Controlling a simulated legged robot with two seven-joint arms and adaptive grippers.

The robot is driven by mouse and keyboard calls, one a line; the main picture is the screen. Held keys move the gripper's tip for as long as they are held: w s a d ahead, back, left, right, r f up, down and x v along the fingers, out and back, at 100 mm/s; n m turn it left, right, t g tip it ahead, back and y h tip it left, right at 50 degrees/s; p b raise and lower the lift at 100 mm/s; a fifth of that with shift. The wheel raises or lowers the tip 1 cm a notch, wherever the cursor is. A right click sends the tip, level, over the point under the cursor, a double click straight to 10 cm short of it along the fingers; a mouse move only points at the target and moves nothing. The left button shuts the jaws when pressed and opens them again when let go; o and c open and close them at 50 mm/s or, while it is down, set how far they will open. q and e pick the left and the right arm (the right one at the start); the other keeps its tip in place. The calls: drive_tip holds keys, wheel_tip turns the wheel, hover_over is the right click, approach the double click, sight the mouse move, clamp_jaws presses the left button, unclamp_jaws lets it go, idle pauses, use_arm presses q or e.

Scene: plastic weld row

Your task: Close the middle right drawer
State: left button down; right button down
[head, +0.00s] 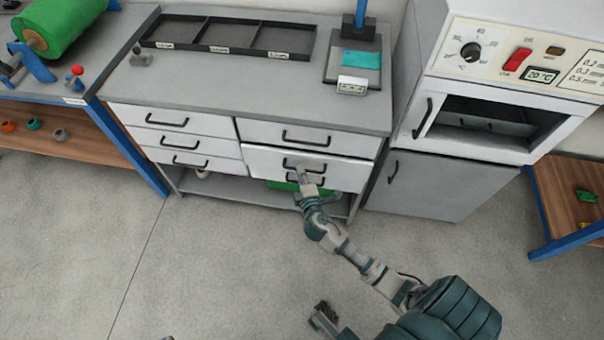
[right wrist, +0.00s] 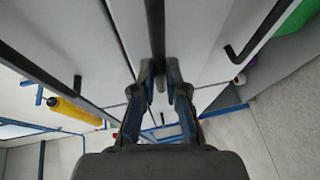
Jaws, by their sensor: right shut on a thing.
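The middle right drawer (head: 262,158) is a white front in the right column of the grey cabinet. It sticks out a little past the top right drawer (head: 262,130) and partly covers the bottom right drawer below. Its dark bar handle (head: 288,163) is partly hidden by my right gripper (head: 306,178), which reaches up to it from the front. In the right wrist view, the fingers of my right gripper (right wrist: 158,85) are closed around the dark handle bar (right wrist: 155,28).
The left column of drawers (head: 150,120) looks shut. A green item (head: 283,185) lies below the right column, partly hidden. An oven cabinet (head: 425,185) stands close on the right, a blue-framed bench (head: 130,148) on the left. The grey floor (head: 210,260) in front is clear.

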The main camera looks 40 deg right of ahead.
drive_tip(key=shift+s+d+f, duration=0.1)
drive_tip(key=shift+d+f, duration=0.3)
drive_tip(key=shift+d, duration=0.2)
drive_tip(key=shift+w+d, duration=0.7)
drive_tip(key=shift+d, duration=0.3)
drive_tip(key=shift+w+d+r, duration=0.15)
drive_tip(key=shift+d+r, duration=0.05)
drive_tip(key=shift+r, duration=0.05)
drive_tip(key=shift+w+h, duration=0.15)
drive_tip(key=shift+h, duration=0.15)
drive_tip(key=c, duration=1.2)
unclamp_jaws()
drive_tip(key=shift+d+f, duration=0.15)
drive_tip(key=shift+d, duration=0.25)
drive_tip(key=shift+w+d, duration=0.1)
use_arm(q)
drive_tip(key=shift+w+d+f+g, duration=0.15)
drive_tip(key=shift+w+d+g, duration=0.1)
drive_tip(key=shift+w+g, duration=0.1)
use_arm(e)
drive_tip(key=shift+a, duration=0.5)
use_arm(q)
drive_tip(key=shift+s+d, duration=0.1)
drive_tip(key=shift+s, duration=0.05)
use_arm(e)
approach(308, 164)
drive_tip(key=shift+s+a+r, duration=0.95)
drive_tip(key=shift+s+a, duration=0.05)
drive_tip(key=shift+a, duration=0.1)
